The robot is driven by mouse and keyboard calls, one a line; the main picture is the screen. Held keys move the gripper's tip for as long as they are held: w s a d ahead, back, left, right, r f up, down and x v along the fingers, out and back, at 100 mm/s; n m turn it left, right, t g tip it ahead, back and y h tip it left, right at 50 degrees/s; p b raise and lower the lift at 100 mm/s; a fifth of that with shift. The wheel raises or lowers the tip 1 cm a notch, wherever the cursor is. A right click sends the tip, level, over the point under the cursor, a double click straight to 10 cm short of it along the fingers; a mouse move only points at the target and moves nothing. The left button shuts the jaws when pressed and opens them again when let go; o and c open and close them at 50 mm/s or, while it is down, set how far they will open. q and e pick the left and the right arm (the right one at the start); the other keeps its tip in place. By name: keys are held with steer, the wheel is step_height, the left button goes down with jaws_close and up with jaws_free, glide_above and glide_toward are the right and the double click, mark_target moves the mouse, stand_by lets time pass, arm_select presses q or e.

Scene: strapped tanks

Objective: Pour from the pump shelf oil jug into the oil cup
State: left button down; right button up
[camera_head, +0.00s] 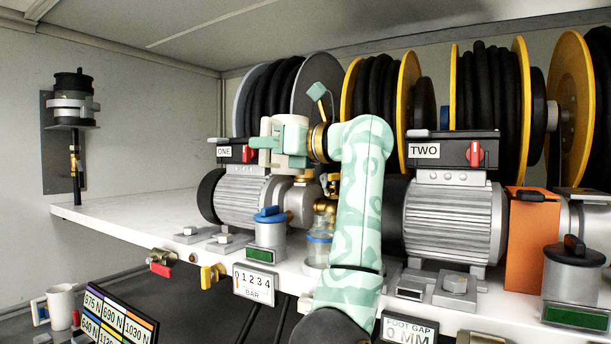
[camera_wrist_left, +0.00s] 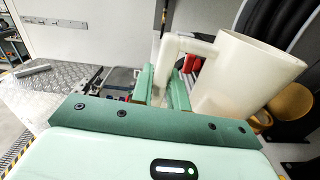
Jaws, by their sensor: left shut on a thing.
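The cream oil jug (camera_head: 274,160) is up in front of pump ONE, partly hidden by my left gripper (camera_head: 262,143). In the left wrist view, the jug (camera_wrist_left: 245,75) shows its wide open mouth, and my left gripper (camera_wrist_left: 172,90) is shut on its handle. The jug looks slightly tilted there; its contents are hidden. A clear cup with a blue rim (camera_head: 318,248), which looks like the oil cup, stands on the white shelf below and right of the jug, partly hidden by my left arm. My right gripper is not in view.
Pump ONE (camera_head: 243,196) and pump TWO (camera_head: 452,222) stand on the shelf (camera_head: 120,218), with hose reels behind. A metal pot with a blue lid (camera_head: 269,233) is left of the cup. A white mug (camera_head: 61,305) is lower left. The shelf's left end is clear.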

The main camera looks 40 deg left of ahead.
arm_select(q)
steer(key=shift+w+f+n, duration=0.15)
steer(key=shift+f+n, duration=0.25)
steer(key=shift+n, duration=0.1)
steer(key=shift+r, duration=0.1)
steer(key=shift+s+d+r, duration=0.1)
steer(key=shift+s+r, duration=0.05)
steer(key=shift+s, duration=0.25)
steer(key=shift+s+d+r+b, duration=0.1)
steer(key=shift+s+r+b, duration=0.45)
steer(key=shift+s, duration=0.5)
steer(key=shift+s+d+r+b, duration=0.1)
steer(key=shift+s+r+b, duration=0.25)
steer(key=shift+s+r, duration=0.55)
steer(key=shift+s+f, duration=0.15)
